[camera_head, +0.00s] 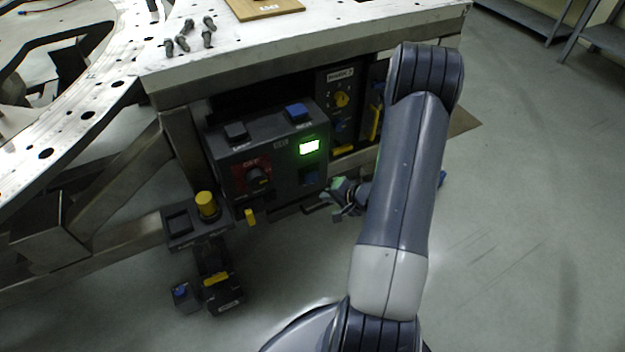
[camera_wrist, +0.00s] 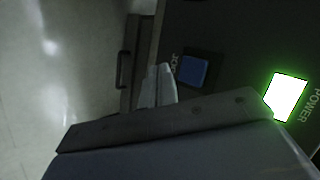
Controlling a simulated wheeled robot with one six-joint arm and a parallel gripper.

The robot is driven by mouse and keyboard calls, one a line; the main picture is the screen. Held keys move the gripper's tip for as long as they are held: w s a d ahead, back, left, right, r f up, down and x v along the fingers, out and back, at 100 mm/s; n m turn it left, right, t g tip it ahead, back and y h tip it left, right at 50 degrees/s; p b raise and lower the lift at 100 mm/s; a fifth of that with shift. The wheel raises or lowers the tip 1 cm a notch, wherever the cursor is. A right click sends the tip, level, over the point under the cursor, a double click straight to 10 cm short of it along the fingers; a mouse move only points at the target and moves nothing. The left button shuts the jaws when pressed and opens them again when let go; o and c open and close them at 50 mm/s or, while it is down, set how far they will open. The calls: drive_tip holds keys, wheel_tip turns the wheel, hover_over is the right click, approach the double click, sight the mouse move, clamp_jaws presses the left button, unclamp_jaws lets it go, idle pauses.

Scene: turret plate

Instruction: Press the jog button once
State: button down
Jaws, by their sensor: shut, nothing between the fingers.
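The jog button is a blue square (camera_wrist: 193,70) beside the JOG lettering in the wrist view. In the head view it is the dark blue square (camera_head: 310,177) low on the front of the grey control box (camera_head: 285,181), below the lit green power window (camera_head: 309,146). My gripper (camera_head: 337,194) is just right of and below the box's lower right corner. In the wrist view my gripper's fingertips (camera_wrist: 159,70) are together and empty, left of the button and apart from it in the picture. Their depth from the panel is hard to tell.
The box also carries a blue top button (camera_head: 297,112), a black top button (camera_head: 236,132) and a rotary knob (camera_head: 258,178). A yellow knob (camera_head: 206,204) stands on a smaller box at left. The metal table (camera_head: 300,55) overhangs above.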

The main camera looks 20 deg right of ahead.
sight(312, 178)
drive_tip(key=shift+w+p, duration=0.75)
drive_tip(key=shift+w, duration=1.4)
drive_tip(key=shift+a, duration=0.1)
drive_tip(key=shift+w+r+p, duration=0.1)
drive_tip(key=shift+w+p, duration=0.1)
drive_tip(key=shift+p, duration=0.25)
drive_tip(key=shift+w, duration=0.2)
